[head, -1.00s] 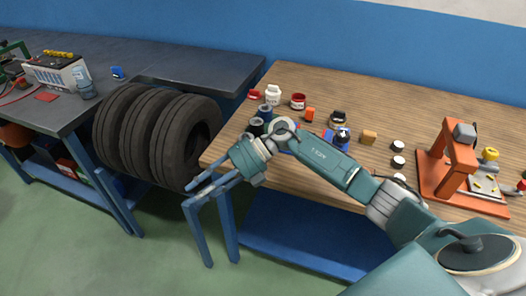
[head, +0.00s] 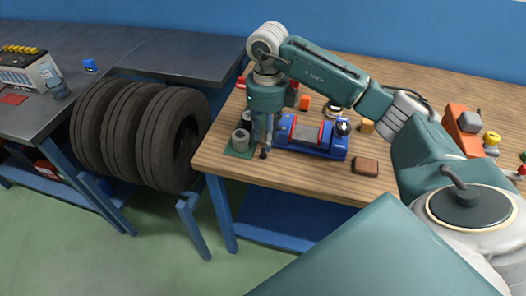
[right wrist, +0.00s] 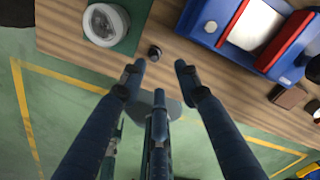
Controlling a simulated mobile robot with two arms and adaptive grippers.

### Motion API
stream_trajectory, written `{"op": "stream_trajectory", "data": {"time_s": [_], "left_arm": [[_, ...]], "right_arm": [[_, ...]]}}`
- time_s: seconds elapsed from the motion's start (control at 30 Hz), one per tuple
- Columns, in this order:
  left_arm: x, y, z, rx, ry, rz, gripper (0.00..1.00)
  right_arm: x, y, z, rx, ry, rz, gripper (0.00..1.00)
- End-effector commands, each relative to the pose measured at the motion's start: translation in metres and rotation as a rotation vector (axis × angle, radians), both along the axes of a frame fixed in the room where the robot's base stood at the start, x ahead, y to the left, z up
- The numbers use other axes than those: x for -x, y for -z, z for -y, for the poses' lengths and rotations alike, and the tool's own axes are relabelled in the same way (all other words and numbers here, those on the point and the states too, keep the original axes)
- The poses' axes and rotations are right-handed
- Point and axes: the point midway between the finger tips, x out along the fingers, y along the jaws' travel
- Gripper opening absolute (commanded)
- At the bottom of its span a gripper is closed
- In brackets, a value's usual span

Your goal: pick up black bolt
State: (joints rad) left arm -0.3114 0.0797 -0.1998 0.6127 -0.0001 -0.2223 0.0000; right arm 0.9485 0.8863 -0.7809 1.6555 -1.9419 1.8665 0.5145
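The black bolt (head: 263,155) stands small and dark near the front left edge of the wooden table, between a green mat and a blue vise. It also shows in the right wrist view (right wrist: 154,52), just beyond my fingertips. My right gripper (head: 264,143) points down over the bolt in the head view. In the right wrist view my right gripper (right wrist: 160,68) has its fingers spread with nothing between them. Whether a finger touches the bolt is unclear. My left gripper is not in view.
The blue vise (head: 334,146) stands close right of the bolt. A grey cylinder (head: 241,140) on the green mat (head: 237,153) is close left. A brown block (head: 365,166) lies farther right. Tires (head: 130,130) stand left of the table (head: 295,171).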

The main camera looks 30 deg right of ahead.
Motion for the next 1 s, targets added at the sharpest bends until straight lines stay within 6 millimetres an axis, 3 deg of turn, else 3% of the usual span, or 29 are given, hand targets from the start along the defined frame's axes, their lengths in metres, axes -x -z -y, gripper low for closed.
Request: {"op": "stream_trajectory", "data": {"time_s": [0.17, 0.43, 0.73, 0.9, 1.0], "left_arm": [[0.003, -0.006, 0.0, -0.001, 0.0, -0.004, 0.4], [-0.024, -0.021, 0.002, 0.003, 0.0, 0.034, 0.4], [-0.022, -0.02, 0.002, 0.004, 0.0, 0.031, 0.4], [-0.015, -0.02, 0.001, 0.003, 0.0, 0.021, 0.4], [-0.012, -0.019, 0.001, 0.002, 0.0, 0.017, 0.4]], "right_arm": [[-0.002, 0.013, -0.002, -0.003, 0.0, -0.003, 0.32], [-0.009, 0.051, -0.004, -0.002, -0.001, -0.002, 0.32], [-0.009, 0.057, -0.004, -0.002, -0.002, 0.001, 0.32], [-0.009, 0.057, -0.004, -0.002, -0.001, 0.001, 0.0], [-0.009, 0.057, -0.004, -0.002, -0.001, 0.001, 0.0]]}}
